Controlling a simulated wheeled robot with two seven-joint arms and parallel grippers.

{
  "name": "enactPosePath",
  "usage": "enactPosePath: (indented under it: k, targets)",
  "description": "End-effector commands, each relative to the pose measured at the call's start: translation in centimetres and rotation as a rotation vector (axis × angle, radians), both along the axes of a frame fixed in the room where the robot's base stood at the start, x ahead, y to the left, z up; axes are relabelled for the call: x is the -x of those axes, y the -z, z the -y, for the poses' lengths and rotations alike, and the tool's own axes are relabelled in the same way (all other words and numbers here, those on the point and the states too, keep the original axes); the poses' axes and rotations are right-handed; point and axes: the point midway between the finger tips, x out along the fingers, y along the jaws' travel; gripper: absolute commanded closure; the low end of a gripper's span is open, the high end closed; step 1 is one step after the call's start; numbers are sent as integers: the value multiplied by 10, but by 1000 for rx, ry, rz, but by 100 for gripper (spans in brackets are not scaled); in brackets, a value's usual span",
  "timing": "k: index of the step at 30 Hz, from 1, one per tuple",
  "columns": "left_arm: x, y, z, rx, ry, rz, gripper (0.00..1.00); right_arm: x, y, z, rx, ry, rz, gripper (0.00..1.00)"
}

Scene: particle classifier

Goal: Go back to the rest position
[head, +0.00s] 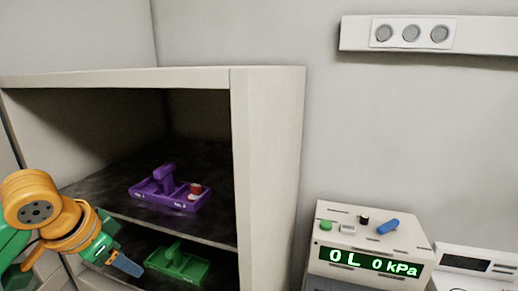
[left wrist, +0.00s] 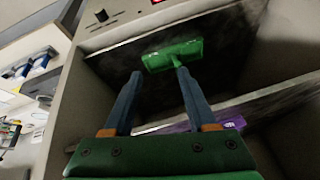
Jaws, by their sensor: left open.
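My left gripper (head: 126,265) is at the lower left of the head view, in front of the open cabinet. In the left wrist view its two blue fingers (left wrist: 158,90) stand apart with nothing between them. A green tray (head: 178,264) with a handle lies on the lower shelf, just right of the fingertips in the head view. The green tray also shows beyond the fingertips in the left wrist view (left wrist: 172,55); I cannot tell whether they touch. A purple tray (head: 170,190) with a red and white piece sits on the upper shelf. My right gripper is out of view.
The cabinet (head: 268,160) has an upper shelf (head: 215,228) above the gripper's level and a solid right side wall. A device with a green "0L 0kPa" display (head: 370,262) stands to the right. A wall panel with three round sockets (head: 411,33) is at the upper right.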

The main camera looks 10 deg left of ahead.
Motion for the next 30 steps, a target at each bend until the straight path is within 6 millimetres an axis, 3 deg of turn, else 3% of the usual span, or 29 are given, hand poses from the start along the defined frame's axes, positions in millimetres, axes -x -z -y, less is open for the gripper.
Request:
enactPosePath:
  k: [4, 8, 12, 15, 20, 26, 30]
  targets:
    - [-19, 62, 34, -33, 107, -45, 43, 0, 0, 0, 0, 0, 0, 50]
    - [-19, 131, 77, -17, 200, -63, 43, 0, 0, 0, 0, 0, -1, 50]
    - [9, 202, 130, 60, 229, -63, 43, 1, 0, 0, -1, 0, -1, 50]
    - [35, 233, 152, 105, 187, -63, 43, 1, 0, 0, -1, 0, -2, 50]
    - [77, 262, 166, 140, 74, -81, 43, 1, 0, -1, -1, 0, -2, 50]
    - [133, 281, 160, 118, -104, -136, 43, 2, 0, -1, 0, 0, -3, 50]
    - [127, 331, 159, 104, -102, -163, 43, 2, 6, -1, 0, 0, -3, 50]
